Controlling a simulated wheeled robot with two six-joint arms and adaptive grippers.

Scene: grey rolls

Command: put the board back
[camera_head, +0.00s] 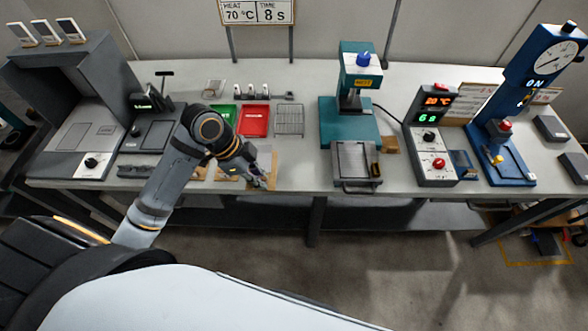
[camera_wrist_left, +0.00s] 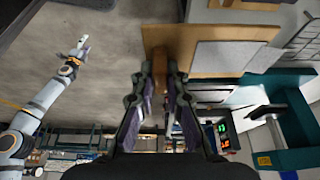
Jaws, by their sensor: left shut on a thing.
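The tan board (camera_wrist_left: 152,36) lies at the table's front edge, with flat grey pieces (camera_wrist_left: 225,55) on it in the left wrist view. A brown handle-like part (camera_wrist_left: 160,62) reaches from the board between the fingers of my left gripper (camera_wrist_left: 160,85), which is shut on it. In the head view, my left gripper (camera_head: 262,182) is low at the front edge, partly covering the tan board (camera_head: 266,160). My right gripper (camera_wrist_left: 80,48) seems to show at the upper left of the left wrist view, too small to judge, and is away from the board.
Behind the board stand a green tray (camera_head: 222,116), a red tray (camera_head: 254,120) and a wire rack (camera_head: 289,121). A teal press (camera_head: 345,125) stands to the right, with a grey plate fixture (camera_head: 353,160) before it. A control box (camera_head: 432,140) stands farther right.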

